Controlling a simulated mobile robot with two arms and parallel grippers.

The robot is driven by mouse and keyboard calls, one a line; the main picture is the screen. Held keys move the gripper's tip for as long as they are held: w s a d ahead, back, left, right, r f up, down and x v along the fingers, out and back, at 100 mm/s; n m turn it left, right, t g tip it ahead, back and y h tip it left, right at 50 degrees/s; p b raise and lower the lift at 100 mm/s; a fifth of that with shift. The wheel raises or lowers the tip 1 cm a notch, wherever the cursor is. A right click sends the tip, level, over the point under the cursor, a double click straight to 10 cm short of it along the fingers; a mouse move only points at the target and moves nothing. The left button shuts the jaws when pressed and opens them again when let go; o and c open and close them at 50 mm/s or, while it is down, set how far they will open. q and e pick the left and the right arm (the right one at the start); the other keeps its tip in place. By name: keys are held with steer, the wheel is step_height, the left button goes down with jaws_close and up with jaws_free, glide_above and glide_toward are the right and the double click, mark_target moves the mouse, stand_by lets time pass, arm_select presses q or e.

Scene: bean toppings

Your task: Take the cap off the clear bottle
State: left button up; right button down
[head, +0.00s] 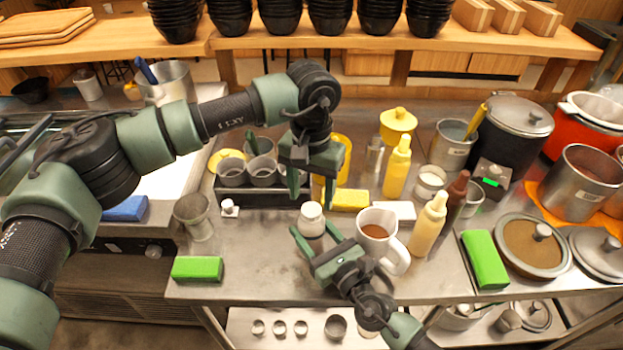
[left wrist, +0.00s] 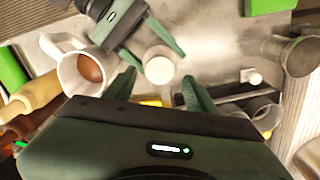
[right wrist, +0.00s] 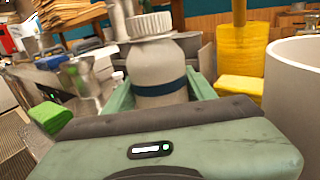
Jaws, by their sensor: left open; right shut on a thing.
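The bottle (head: 312,226) stands upright on the steel counter with its white cap (head: 311,210) on. In the right wrist view the bottle body (right wrist: 158,75) looks pale and cloudy with a dark blue band, and the cap (right wrist: 149,25) is ribbed. My right gripper (right wrist: 160,95) is shut on the bottle body, one finger on each side. My left gripper (head: 309,196) points down above the bottle, open and empty. In the left wrist view the cap (left wrist: 159,70) lies between and just beyond its open fingertips.
A white mug (head: 378,222) with brown liquid stands close right of the bottle, beside my right gripper. A yellow sponge (head: 349,200) and a dark rack of grey cups (head: 262,195) are behind. A cream squeeze bottle (head: 428,226) stands further right. The counter front left is mostly clear.

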mark_target(311, 209)
arm_select(q)
steer(key=shift+f, duration=1.85)
